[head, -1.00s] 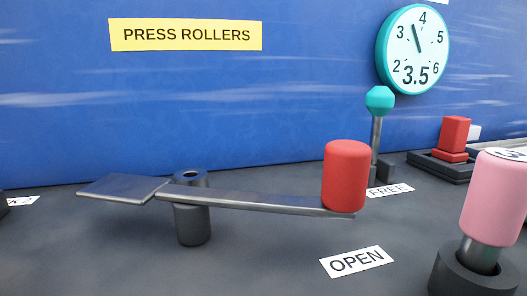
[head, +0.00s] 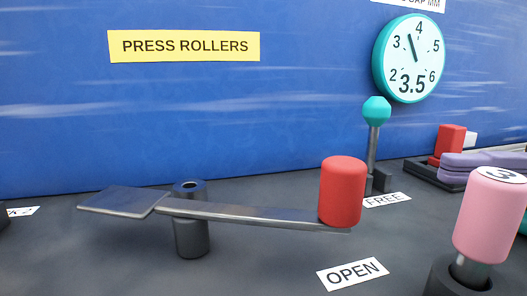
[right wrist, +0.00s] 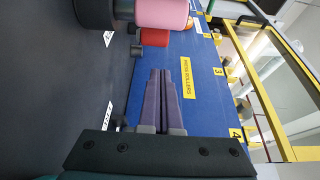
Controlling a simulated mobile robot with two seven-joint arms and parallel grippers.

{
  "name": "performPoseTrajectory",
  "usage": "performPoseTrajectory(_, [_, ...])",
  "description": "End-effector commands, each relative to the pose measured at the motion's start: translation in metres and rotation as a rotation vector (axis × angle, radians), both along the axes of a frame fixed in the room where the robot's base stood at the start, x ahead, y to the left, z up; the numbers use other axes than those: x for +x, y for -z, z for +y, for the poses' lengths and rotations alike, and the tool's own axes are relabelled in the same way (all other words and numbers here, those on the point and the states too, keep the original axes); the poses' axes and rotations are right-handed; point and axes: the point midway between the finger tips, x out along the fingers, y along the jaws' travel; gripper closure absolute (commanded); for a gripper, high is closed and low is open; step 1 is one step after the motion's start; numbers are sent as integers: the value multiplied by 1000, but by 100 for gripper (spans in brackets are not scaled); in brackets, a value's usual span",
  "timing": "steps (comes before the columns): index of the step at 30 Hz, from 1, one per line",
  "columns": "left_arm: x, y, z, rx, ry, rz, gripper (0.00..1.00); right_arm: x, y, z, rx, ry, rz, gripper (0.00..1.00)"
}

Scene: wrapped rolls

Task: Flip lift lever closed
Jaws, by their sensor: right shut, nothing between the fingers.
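The lift lever (head: 245,213) is a grey metal bar on a dark post (head: 191,235) in the head view. A flat plate (head: 125,201) forms its left end, and a red cylindrical handle (head: 342,190) stands upright on its right end. The handle is just behind and above the white OPEN label (head: 352,274). My right gripper (head: 450,163) comes in at the right edge with its purple fingers together. It is apart from the lever, to the right of the handle. The closed, empty fingers (right wrist: 160,75) also show in the right wrist view. My left gripper is not in view.
A pink knob (head: 490,215) marked 3 stands at the front right. A teal-topped lever (head: 376,110) stands by the FREE label (head: 386,200). A red block (head: 450,141) sits in a dark base (head: 420,170) near my right fingers. A dial (head: 410,58) hangs on the blue wall.

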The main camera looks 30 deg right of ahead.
Motion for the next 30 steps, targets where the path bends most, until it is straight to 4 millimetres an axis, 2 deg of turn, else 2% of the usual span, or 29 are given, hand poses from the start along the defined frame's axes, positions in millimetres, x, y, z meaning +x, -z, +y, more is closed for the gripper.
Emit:
performPoseTrajectory(6, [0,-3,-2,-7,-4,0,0,25,-1,39,1,-3,-2,100])
performPoseTrajectory(12, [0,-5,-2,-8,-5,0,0,41,-1,63,2,-2,-1,100])
performPoseTrajectory(18, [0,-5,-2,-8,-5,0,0,47,0,72,1,1,-1,100])
performPoseTrajectory(27, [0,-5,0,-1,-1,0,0,47,0,72,1,1,0,100])
performPoseTrajectory(30, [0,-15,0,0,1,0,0,47,-3,80,4,16,3,100])
